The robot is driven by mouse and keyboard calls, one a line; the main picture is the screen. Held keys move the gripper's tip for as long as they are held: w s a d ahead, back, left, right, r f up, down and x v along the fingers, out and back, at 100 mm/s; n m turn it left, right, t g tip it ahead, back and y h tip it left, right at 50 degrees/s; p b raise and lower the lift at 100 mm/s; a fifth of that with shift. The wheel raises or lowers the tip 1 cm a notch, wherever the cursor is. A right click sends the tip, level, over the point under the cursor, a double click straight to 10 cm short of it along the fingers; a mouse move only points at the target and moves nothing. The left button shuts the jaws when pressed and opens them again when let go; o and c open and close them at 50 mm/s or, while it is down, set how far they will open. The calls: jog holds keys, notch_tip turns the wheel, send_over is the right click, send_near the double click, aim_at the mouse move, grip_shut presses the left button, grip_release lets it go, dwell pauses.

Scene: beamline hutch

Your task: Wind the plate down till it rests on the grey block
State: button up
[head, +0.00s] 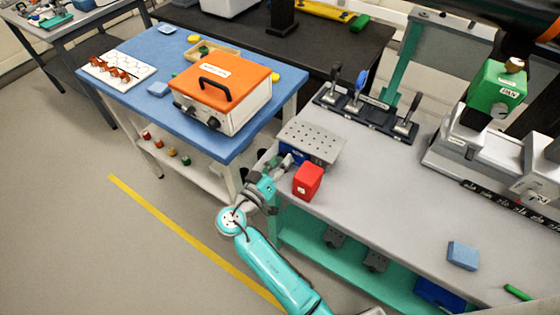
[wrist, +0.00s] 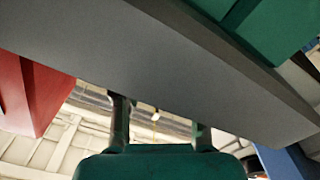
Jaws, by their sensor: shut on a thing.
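A pale grey perforated plate (head: 312,142) sits on top of a blue jack (head: 291,155) at the near left corner of the grey bench. Its underside is hidden in the head view, and I cannot make out a grey block under it. My gripper (head: 285,163) reaches the jack's near left side, just below the plate's edge. In the wrist view my gripper's fingers (wrist: 161,122) stand a little apart, their tips against the grey band. The jack's knob between them is not clearly visible.
A red block (head: 308,181) stands close to the right of my gripper; it also shows in the wrist view (wrist: 30,92). A blue table (head: 150,78) with an orange-lidded box (head: 225,85) is to the left. A dark clamp rail (head: 365,112) lies behind. The bench middle is clear.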

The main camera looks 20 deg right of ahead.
jog(key=o, duration=1.1)
jog(key=shift+o, duration=0.2)
